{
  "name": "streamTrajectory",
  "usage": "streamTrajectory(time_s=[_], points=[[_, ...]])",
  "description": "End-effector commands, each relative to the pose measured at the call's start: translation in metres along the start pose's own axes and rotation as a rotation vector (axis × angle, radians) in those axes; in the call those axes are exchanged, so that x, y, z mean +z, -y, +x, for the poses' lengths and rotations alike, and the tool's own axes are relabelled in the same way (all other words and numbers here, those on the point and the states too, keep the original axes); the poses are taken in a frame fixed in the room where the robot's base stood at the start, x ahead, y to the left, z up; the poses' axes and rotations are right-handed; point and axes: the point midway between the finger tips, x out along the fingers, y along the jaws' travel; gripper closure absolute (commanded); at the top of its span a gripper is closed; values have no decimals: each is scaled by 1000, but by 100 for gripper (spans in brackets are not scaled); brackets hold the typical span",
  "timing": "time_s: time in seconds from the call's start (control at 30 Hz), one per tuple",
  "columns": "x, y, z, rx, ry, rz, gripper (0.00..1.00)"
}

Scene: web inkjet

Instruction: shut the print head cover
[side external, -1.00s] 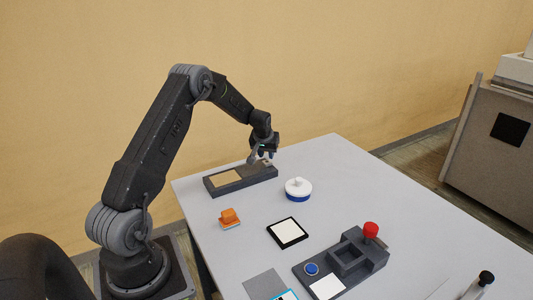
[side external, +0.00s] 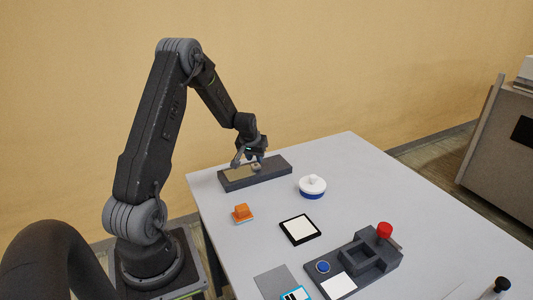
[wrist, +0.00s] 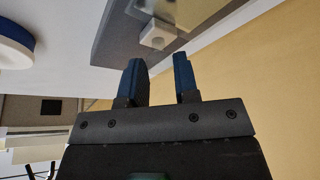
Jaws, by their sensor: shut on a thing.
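The print head unit is a long dark grey tray (side external: 276,170) at the back of the table, with a beige area (side external: 238,173) in its left part. A small pale grey knob (side external: 256,168) stands on it near the middle; the cover it belongs to is hard to make out. My gripper (side external: 250,159) is down at the tray, shut on the knob. In the wrist view my gripper's blue fingers (wrist: 159,61) stand apart, with the pale knob (wrist: 158,34) in line with the gap. The fingers' contact with it is not clear there.
A white and blue round pot (side external: 312,186) stands right of the tray. An orange block (side external: 242,212) and a black-framed white pad (side external: 299,229) lie nearer. A dark fixture (side external: 383,263) with a red knob (side external: 384,230) is at the front. The table's right side is mostly clear.

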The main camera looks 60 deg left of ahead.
Motion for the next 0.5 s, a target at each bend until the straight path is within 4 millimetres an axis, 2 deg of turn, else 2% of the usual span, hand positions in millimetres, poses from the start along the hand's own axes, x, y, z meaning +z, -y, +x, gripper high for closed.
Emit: streamTrajectory(time_s=[0.37, 0.4, 0.5], points=[[5, 6, -2, -3, 6, -2, 100], [6, 6, -2, -3, 7, -2, 68], [5, 6, -1, -3, 7, -1, 59]])
